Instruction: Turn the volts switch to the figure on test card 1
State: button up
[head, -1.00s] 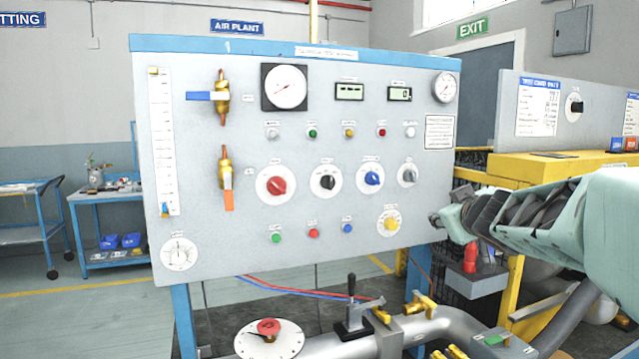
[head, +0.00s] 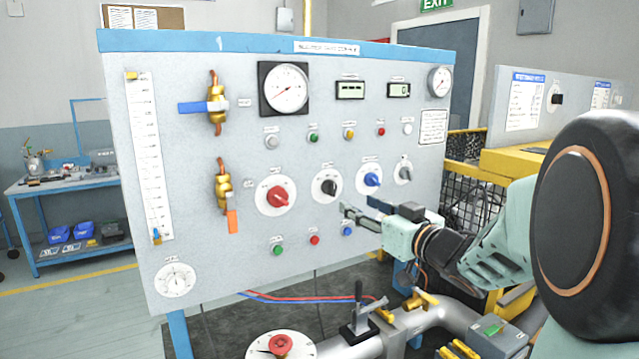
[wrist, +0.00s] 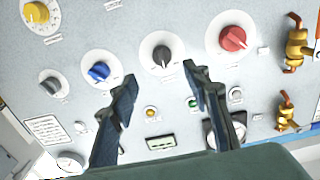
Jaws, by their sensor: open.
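The grey panel (head: 330,130) carries a row of knobs: red (head: 277,197), black (head: 328,187), blue (head: 371,180) and grey (head: 404,173). Their labels are too small to read, so I cannot tell which is the volts switch. In the wrist view, the black knob (wrist: 162,57) lies just beyond the fingertips, between the blue knob (wrist: 99,72) and the red knob (wrist: 233,39). My gripper (head: 360,208) is open and empty, in front of the panel below the black and blue knobs; it also shows in the wrist view (wrist: 159,80). Test cards (head: 526,101) hang on the right board, their figures unreadable.
Push buttons sit above and below the knobs, including a blue button (head: 347,231) close by my gripper. Two brass valves (head: 217,107) stick out at left. Pipes and a lever (head: 359,305) stand below the panel. A yellow knob (wrist: 36,13) shows in the wrist view.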

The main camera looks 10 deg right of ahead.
aim_at(334, 192)
jog(key=p+x, duration=0.1)
jog(key=x, duration=0.9)
jog(key=shift+w+a+r, duration=0.15)
jog(key=shift+w+a, duration=0.1)
jog(key=shift+w, duration=0.05)
jog(key=shift+c, duration=0.7)
jog(key=c, duration=1)
